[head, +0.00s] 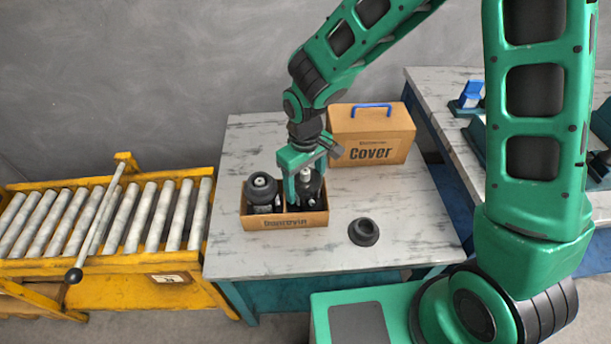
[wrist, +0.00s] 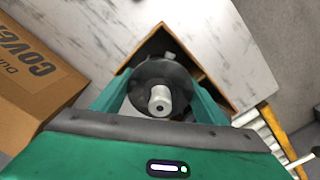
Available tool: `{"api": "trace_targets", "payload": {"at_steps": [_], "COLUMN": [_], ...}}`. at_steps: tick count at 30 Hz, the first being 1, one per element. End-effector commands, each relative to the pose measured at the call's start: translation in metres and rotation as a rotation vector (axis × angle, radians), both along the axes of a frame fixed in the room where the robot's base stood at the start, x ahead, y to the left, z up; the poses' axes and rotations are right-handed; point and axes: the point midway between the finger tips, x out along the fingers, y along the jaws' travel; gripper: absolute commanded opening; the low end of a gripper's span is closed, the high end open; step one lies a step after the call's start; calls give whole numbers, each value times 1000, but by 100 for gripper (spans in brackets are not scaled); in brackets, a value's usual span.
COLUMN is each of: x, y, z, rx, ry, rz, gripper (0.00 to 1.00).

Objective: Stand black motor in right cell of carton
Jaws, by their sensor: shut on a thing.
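The open brown carton (head: 285,222) stands on the marble-topped table, with its front wall toward me. The black motor (head: 311,191) is upright at the carton's right cell, its pale shaft pointing up. Its lower end is hidden behind the front wall, so I cannot tell whether it touches the floor. My gripper (head: 303,184) points down and is shut on this motor. In the wrist view the motor (wrist: 160,88) sits between both fingers, with the carton rim (wrist: 215,88) behind it. Another dark motor with a round top (head: 261,187) stands in the left cell.
A closed carton lid box marked Cover (head: 371,138) with a blue handle stands behind and right. A black flanged ring (head: 364,232) lies on the table (head: 400,215) at front right. A yellow roller conveyor (head: 110,225) is at left.

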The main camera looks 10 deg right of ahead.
Motion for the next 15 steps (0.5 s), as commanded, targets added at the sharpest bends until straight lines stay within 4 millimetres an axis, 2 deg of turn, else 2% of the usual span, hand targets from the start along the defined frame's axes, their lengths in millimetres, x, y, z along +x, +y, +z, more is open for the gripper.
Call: {"api": "trace_targets", "payload": {"at_steps": [6, 15], "x": [0, 1], "y": [1, 1], "z": [-23, -26], "rx": [1, 1], "ry": [1, -3], "rz": [1, 0], "gripper": [4, 4]}}
